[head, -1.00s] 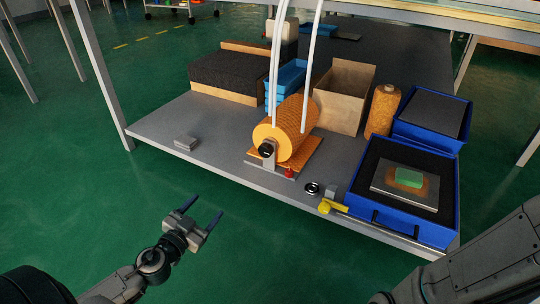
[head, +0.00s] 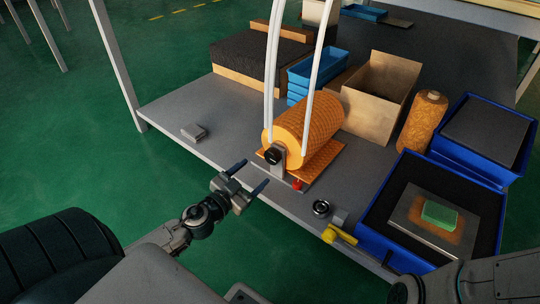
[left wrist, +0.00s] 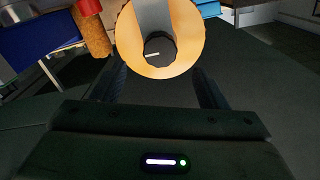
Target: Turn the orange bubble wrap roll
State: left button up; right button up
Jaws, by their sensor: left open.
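The orange bubble wrap roll (head: 318,118) lies on its side on a stand with an orange base plate on the low shelf, a dark knob (head: 272,156) at its near end. My left gripper (head: 251,174) is open and empty, just short of the roll's near end and apart from it in the head view. In the left wrist view the roll's round end (left wrist: 187,57) with the dark knob shows ahead, beyond the two open fingers (left wrist: 163,88). My right arm shows at the lower right of the head view; its gripper cannot be made out.
A small red part (head: 298,184), a round metal piece (head: 321,208) and a yellow-handled tool (head: 338,235) lie nearby. Blue boxes (head: 378,234) stand right, an open carton (head: 382,100) behind. The shelf's left part is mostly clear.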

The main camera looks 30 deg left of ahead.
aim_at(270, 159)
pick_arm(q)
jog(key=w+p, duration=0.2)
jog(key=w, duration=0.1)
jog(key=w+p, duration=0.2)
jog(key=w, duration=0.1)
jog(key=shift+w+d+r, duration=0.2)
jog(key=shift+w, duration=0.1)
jog(key=shift+w+d+f+p, duration=0.1)
jog(key=shift+w+f+p, duration=0.15)
jog(key=shift+w, duration=0.4)
jog(key=shift+c, duration=0.2)
